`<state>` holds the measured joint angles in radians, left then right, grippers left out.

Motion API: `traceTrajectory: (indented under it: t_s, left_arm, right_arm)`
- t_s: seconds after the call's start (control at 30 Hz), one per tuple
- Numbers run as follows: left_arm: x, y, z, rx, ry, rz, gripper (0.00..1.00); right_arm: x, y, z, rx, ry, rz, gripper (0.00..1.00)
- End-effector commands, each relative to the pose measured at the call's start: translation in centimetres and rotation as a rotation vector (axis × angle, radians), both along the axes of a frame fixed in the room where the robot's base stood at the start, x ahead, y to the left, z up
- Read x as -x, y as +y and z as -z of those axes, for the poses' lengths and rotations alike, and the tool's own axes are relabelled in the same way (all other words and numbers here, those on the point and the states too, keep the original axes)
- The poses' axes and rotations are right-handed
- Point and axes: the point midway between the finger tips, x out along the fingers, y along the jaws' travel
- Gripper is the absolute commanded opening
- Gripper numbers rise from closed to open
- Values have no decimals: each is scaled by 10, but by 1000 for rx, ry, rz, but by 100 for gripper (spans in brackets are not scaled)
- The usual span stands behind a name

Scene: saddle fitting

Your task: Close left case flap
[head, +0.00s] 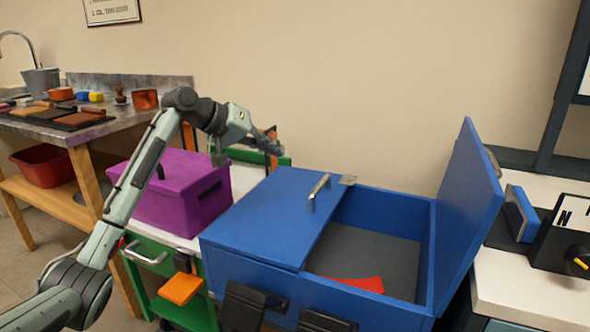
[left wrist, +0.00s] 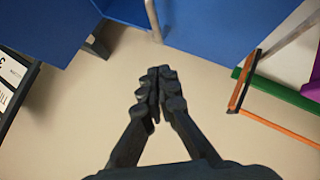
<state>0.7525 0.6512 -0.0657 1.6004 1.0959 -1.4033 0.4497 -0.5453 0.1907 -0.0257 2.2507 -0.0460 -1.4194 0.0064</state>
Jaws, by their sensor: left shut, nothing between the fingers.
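The blue case (head: 365,308) stands on a work surface with its right half uncovered. Its left flap (head: 262,215) lies down over the left half, looking about flat, with a metal handle (head: 319,190) on top. The right flap (head: 472,205) stands up, leaning outward. My left gripper (head: 273,146) is shut and empty, above and behind the left flap's back edge, apart from it. In the left wrist view my left gripper (left wrist: 160,75) has its fingertips together, with the blue left flap (left wrist: 205,30) and its handle (left wrist: 153,22) beyond. My right gripper is not visible.
A red item (head: 358,283) lies on the case's grey floor. A purple box (head: 185,195) stands left of the case, beside my left arm. A blue-faced block (head: 521,213) stands on the right counter.

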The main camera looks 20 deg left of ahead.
Motion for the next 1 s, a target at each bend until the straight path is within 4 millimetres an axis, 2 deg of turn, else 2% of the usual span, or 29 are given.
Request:
traceTrajectory:
  t_s: [0.17, 0.57, 0.63, 0.8, 1.0]
  left_arm:
    - [-13, -9, 11, 1, 2, 2, 0]
    - [-71, -45, 58, 1, 2, 1, 0]
    - [-69, -52, 70, -1, 3, 1, 0]
    - [-68, -62, 84, -1, 1, 0, 0]
    - [-68, -66, 89, -1, 0, -1, 0]
  right_arm:
    - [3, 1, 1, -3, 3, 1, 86]
    - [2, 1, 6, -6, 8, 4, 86]
    - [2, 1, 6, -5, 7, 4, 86]
    - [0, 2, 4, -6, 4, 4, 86]
    - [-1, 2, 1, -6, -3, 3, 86]
